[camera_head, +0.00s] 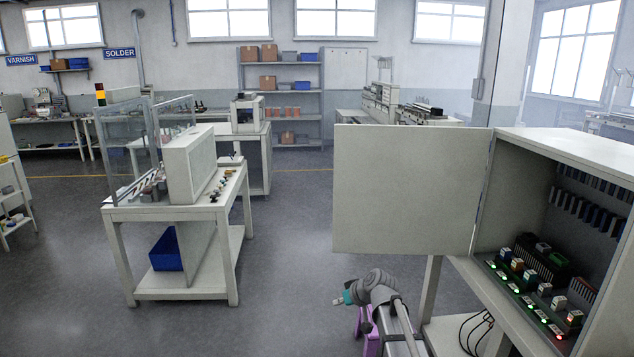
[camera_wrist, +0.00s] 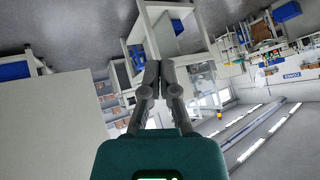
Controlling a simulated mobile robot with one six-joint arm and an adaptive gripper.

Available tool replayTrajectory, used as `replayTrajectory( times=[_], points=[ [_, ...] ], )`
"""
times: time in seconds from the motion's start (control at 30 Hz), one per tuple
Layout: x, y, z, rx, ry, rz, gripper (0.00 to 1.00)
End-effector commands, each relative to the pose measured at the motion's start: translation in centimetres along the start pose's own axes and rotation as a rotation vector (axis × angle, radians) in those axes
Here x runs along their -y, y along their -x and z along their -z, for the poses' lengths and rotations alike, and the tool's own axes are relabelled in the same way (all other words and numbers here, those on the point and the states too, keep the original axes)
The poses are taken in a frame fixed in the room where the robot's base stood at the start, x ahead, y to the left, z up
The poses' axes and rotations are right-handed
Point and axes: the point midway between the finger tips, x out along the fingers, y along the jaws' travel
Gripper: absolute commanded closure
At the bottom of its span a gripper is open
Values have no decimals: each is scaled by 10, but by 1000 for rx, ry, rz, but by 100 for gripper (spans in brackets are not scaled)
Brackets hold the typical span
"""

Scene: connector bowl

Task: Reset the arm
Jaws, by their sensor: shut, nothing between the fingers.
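My arm is in the lower middle of the head view, bent, with its gripper (camera_head: 338,302) pointing left over open floor. The gripper has a teal body and small grey fingers. In the wrist view the two grey fingers (camera_wrist: 153,68) are together and hold nothing. The gripper is clear of the bench on the left and in front of the open cabinet door on the right, touching nothing that I can see. The wrist view is tilted, with the room looking upside down.
An open cabinet (camera_head: 560,140) with lit connector modules (camera_head: 530,277) stands at the right. Its door (camera_head: 403,190) swings out left, above and behind my arm. A white bench (camera_head: 150,213) with a blue bin (camera_head: 166,250) stands left. The floor (camera_head: 285,260) between them is clear.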

Motion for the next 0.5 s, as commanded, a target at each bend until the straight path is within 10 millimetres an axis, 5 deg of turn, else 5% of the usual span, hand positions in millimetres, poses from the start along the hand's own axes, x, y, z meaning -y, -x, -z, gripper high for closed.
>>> replayTrajectory(
  times=[0.03,0.3,0.5],
  points=[
    [9,14,-29,70,-32,-18,100],
    [24,75,-150,434,-252,-205,100],
    [28,118,-207,603,-393,-368,100]
  ],
)
